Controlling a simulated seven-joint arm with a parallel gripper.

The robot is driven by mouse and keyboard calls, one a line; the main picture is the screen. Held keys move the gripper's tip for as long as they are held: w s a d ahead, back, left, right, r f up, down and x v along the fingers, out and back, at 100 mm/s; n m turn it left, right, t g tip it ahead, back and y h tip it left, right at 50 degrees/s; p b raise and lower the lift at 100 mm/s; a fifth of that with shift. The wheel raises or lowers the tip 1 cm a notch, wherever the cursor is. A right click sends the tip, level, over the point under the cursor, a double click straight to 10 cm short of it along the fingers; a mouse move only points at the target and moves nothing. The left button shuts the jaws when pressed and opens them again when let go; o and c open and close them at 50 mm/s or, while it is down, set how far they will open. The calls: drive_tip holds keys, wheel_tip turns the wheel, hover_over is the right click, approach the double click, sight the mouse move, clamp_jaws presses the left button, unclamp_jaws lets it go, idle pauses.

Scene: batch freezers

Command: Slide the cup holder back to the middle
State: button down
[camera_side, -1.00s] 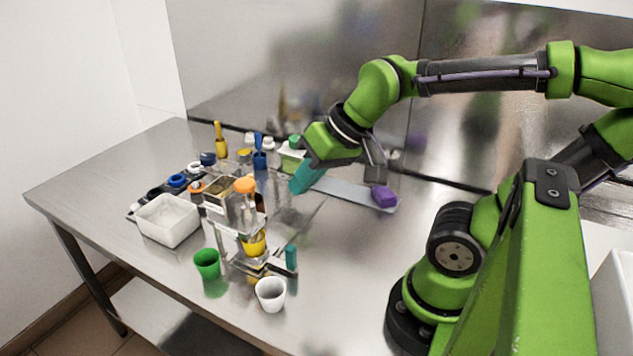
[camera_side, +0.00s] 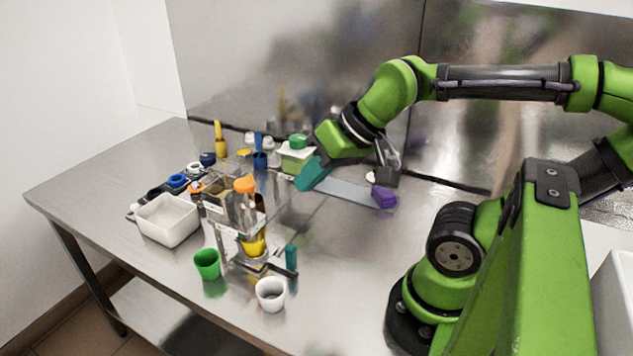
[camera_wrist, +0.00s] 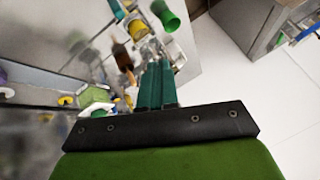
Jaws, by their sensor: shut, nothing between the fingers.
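What looks like the cup holder (camera_side: 268,269) is a low, dark-edged base at the front foot of a clear dispenser stand (camera_side: 226,238), with a teal upright (camera_side: 291,258) on its right. A yellow cup (camera_side: 256,245) shows just above it; I cannot tell how it is seated. My gripper (camera_side: 305,182) has teal fingers, shut and empty, in the air behind and right of the stand, apart from the holder. In the wrist view the two fingers (camera_wrist: 155,75) lie side by side, with the yellow cup (camera_wrist: 137,28) beyond the tips.
A green cup (camera_side: 207,264) and a white cup (camera_side: 271,294) stand at the front. A white tub (camera_side: 168,220) is at left, a green-lidded box (camera_side: 295,157) behind. The table between the stand and my base is clear.

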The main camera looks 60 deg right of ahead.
sight(290, 247)
drive_tip(key=c, duration=1.5)
unclamp_jaws()
drive_tip(key=shift+w+f, duration=0.1)
drive_tip(key=shift+f, duration=0.25)
drive_tip(key=o, duration=0.5)
drive_tip(key=shift+w+f+g, duration=0.75)
drive_tip(key=shift+w+g, duration=0.15)
drive_tip(key=w+f+n+g, duration=0.1)
drive_tip(key=w+d+f+n+g+h, duration=0.1)
drive_tip(key=g, duration=0.1)
drive_tip(key=w+f+n+g, duration=0.1)
drive_tip(key=w, duration=0.1)
drive_tip(key=shift+d+f+g+h, duration=0.15)
drive_tip(key=shift+f+g+h, duration=0.1)
drive_tip(key=shift+g+h, duration=0.05)
drive_tip(key=shift+n+g, duration=0.4)
drive_tip(key=shift+n, duration=0.1)
drive_tip(key=f, duration=1.6)
drive_tip(key=shift+d+f, duration=0.15)
drive_tip(key=shift+d, duration=0.1)
clamp_jaws()
